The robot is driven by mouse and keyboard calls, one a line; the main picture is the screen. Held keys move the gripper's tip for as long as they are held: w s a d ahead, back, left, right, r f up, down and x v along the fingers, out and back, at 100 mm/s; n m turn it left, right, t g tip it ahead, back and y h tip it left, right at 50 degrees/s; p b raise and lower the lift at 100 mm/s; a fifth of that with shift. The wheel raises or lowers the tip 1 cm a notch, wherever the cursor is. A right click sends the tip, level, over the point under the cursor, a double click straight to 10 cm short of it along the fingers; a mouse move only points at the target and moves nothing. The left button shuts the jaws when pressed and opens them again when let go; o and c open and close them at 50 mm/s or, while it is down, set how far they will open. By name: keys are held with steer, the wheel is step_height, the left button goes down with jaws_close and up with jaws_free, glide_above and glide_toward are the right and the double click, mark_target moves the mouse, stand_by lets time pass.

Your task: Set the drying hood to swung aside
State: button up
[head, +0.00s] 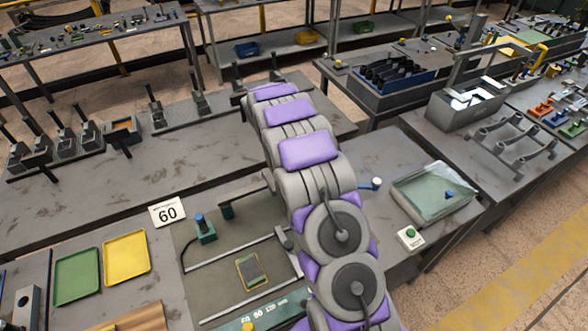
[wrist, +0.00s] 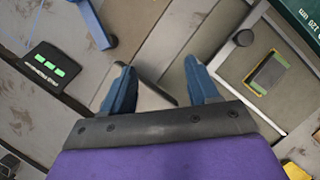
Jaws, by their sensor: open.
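My gripper (wrist: 160,78) shows in the wrist view with two blue fingers spread apart and nothing between them. It points down over grey surfaces. I cannot make out the gripper in the head view. In the head view, right of my arm, a clear glassy cover (head: 457,177) lies over a green tray on the bench; a small blue knob (head: 449,194) shows at it. This may be the drying hood, but I cannot tell for sure. The cover appears to lie over the tray. My gripper is not seen touching it.
A small box with a green button (head: 410,237) stands in front of the tray. A white peg with a blue tip (head: 376,183) is beside my arm. A yellow-edged grey block (head: 252,271) lies left, also in the wrist view (wrist: 265,72). A fixture (head: 465,105) stands at back right.

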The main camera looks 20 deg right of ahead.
steer(key=shift+s+a+r, duration=0.1)
steer(key=shift+s+a, duration=0.1)
steer(key=shift+s, duration=0.5)
steer(key=shift+s+a+r, duration=0.1)
steer(key=shift+s+a, duration=0.05)
steer(key=shift+s, duration=0.55)
steer(key=shift+s+a, duration=0.2)
steer(key=shift+s, duration=0.5)
